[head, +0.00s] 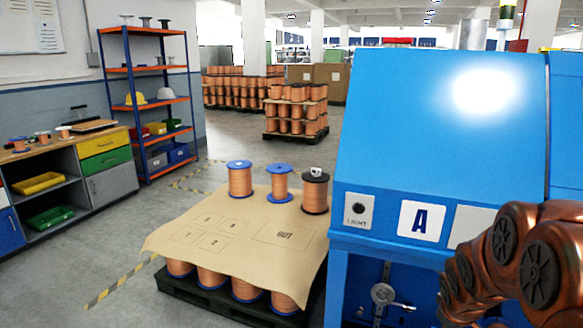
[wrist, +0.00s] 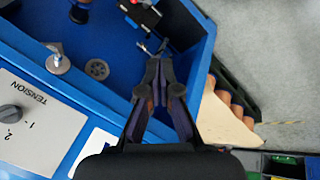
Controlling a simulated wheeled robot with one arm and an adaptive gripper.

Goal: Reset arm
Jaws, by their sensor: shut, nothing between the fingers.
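My gripper (wrist: 157,62) shows in the wrist view, with its dark fingers closed together and nothing held. It hangs over the blue machine (wrist: 202,50), near the machine's edge. Beyond the fingertips are a small metal part (wrist: 150,45) and a dark fitting (wrist: 135,12) inside the blue bay. In the head view my copper-coloured arm is at the lower right, in front of the blue machine (head: 440,110), and the gripper is out of that view.
A panel marked TENSION (wrist: 35,115) with a knob lies left in the wrist view. In the head view, a paper-covered pallet (head: 205,262) carries several copper spools. A shelf rack (head: 150,70) and workbench (head: 100,165) stand left. Open floor lies between bench and pallet.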

